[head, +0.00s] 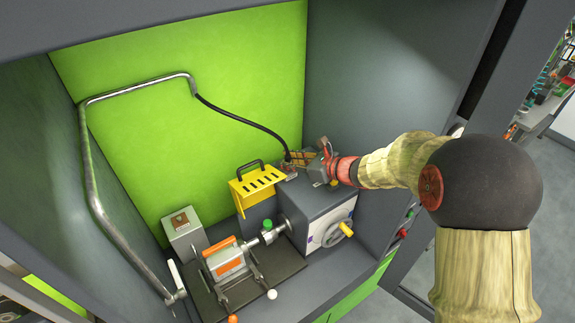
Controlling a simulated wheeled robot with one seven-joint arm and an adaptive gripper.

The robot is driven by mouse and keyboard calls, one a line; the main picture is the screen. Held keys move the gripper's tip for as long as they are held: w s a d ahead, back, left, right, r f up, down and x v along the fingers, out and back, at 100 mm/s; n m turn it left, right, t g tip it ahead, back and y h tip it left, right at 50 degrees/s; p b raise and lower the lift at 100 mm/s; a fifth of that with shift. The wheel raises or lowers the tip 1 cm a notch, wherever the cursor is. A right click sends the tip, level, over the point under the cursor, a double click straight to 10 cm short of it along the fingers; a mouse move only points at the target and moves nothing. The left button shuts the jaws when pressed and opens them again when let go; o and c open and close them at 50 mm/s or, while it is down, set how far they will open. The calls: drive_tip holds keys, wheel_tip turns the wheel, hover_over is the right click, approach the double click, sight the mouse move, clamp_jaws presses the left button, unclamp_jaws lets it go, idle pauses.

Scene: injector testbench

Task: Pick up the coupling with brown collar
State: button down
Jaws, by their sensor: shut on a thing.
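My gripper (304,158) reaches in from the right, above the top of the grey machine housing (318,198). It is shut on the coupling with brown collar (294,157), which shows as a small brownish part at the lower end of the black hose (252,118). The fingers hide much of the coupling, and its details are too small to tell. I cannot tell whether it touches the housing below.
A yellow slotted rack (256,187) with a dark handle stands left of the gripper. A bent metal pipe (92,180) carries the hose. An orange and grey clamped unit (228,260) and a grey box (184,233) stand lower left. A grey wall is close on the right.

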drive_tip(key=shift+r, duration=0.15)
drive_tip(key=shift+w+r, duration=0.1)
drive_tip(key=shift+r, duration=0.15)
drive_tip(key=s+d+r, duration=0.2)
drive_tip(key=s+r, duration=1)
drive_tip(key=s, duration=0.2)
drive_tip(key=shift+r+p, duration=0.15)
drive_tip(key=shift+p, duration=0.2)
